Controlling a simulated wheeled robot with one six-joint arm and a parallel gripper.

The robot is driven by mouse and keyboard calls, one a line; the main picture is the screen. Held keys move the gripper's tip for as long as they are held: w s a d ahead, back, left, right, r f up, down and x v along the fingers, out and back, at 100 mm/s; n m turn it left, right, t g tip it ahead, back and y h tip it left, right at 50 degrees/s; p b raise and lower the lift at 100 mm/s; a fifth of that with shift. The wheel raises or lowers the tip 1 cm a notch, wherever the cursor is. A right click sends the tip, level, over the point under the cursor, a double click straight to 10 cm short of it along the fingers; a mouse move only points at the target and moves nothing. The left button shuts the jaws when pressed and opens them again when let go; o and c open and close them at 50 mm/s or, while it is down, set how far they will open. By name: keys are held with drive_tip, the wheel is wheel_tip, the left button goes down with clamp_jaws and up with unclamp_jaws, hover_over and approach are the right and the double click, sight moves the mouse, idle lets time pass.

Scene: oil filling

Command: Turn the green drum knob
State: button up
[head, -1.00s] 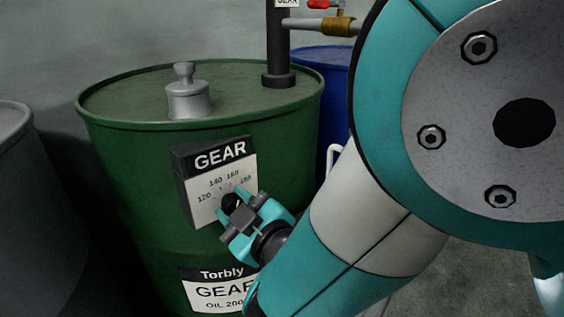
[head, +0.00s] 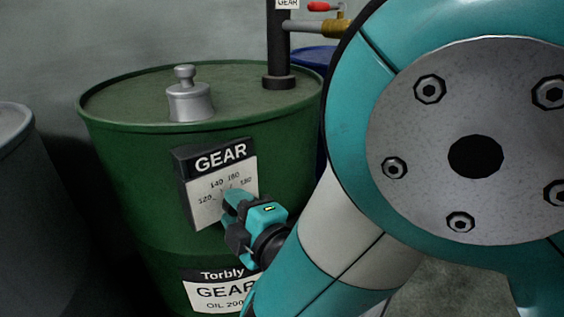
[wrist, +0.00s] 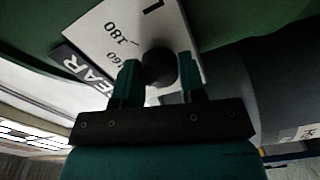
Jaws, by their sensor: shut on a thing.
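The green drum (head: 120,170) stands at the left of the head view. A box with a dial plate marked GEAR (head: 201,207) is on its side, with numbers around the dial. My teal gripper (head: 233,205) is at the dial's lower right in the head view and hides the knob there. In the wrist view the dark round knob (wrist: 158,66) sits between the two fingers of my gripper (wrist: 158,80), in front of the white dial plate (wrist: 105,30). The gripper is shut on the knob. The knob's pointer direction cannot be made out.
A grey metal cap (head: 190,102) and a dark pipe (head: 278,50) with a brass, red-handled valve (head: 335,24) stand on the drum's top. A blue drum (head: 312,57) is behind it. A grey drum (head: 15,190) stands at the left edge.

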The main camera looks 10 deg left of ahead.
idle(0.3)
drive_tip(key=o, duration=0.9)
